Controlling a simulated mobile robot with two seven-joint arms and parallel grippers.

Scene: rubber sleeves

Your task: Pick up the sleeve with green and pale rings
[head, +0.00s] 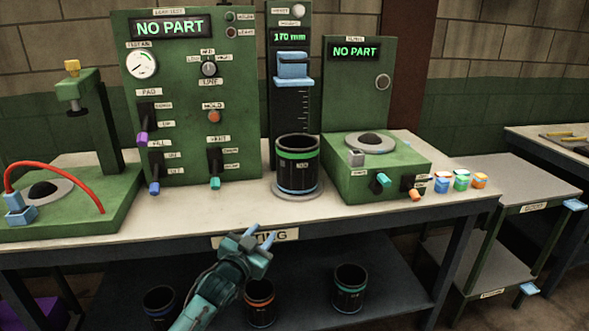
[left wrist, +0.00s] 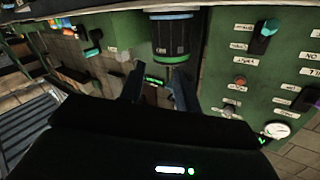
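A black sleeve (head: 297,168) with a green ring near its top and a pale blue ring near its base stands upright on a round grey plate (head: 297,194) on the bench. In the left wrist view this sleeve (left wrist: 172,36) appears upside down beyond the fingers. My left gripper (head: 259,236) is in front of the bench's front edge, below and left of the sleeve, apart from it. Its two fingers are parted and empty, as the left wrist view also shows (left wrist: 157,80). My right gripper is not in view.
On the shelf below stand dark sleeves with a blue ring (head: 160,304), an orange ring (head: 259,302) and a green ring (head: 349,290). A green control panel (head: 190,100) stands left of the bench sleeve, a height gauge (head: 291,105) behind it, and a green tester (head: 375,170) close right.

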